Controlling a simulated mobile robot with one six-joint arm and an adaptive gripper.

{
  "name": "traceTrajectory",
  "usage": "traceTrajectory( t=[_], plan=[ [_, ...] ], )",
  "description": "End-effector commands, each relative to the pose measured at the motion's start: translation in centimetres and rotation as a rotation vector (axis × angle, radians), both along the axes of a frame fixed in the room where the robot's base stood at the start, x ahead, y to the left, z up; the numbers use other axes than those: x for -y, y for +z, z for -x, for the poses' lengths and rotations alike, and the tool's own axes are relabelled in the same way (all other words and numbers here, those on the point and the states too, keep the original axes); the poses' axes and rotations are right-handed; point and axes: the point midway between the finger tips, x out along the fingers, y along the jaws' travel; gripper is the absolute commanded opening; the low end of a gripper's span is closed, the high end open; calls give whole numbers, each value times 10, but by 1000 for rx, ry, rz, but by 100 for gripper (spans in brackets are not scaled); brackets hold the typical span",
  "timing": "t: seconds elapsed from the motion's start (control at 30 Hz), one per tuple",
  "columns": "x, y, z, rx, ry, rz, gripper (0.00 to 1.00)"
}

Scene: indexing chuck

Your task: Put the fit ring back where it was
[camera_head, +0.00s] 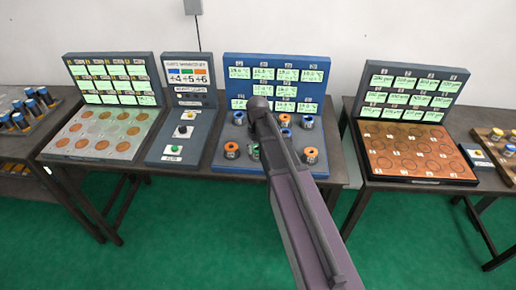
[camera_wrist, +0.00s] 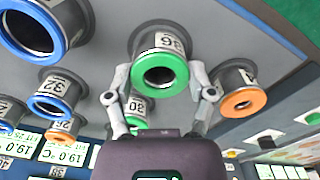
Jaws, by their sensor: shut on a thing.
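A grey ring with a green rim, marked 36 (camera_wrist: 160,72), is in the wrist view. My gripper (camera_wrist: 160,95) has one finger on each side of it and is shut on it. Whether the ring touches the grey board behind it I cannot tell. In the head view my arm covers the gripper and the held ring. The blue board (camera_head: 222,160) of rings stands on the middle table with several similar rings on it, with blue, orange and green rims. The spot the ring came from cannot be told.
Close around the held ring are a blue-rimmed ring (camera_wrist: 30,35), an orange-rimmed ring (camera_wrist: 243,98) and a green-rimmed ring marked 30 (camera_wrist: 135,110). An upright panel of green displays (camera_head: 277,78) rises behind the board. A button console (camera_head: 182,135) stands left; another display station (camera_head: 415,150) stands right.

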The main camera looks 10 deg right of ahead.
Motion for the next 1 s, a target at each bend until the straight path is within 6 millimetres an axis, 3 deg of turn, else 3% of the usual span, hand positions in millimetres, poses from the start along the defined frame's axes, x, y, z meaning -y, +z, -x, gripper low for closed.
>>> traceTrajectory(
  t=[0.03, 0.13, 0.67, 1.0],
  plan=[
    [0, -2, 0, 0, 0, 0, 73],
    [0, -1, 0, 0, 0, 0, 100],
    [0, 1, 0, 0, 0, 0, 100],
    [0, 18, 0, 0, 1, 0, 100]
  ],
)
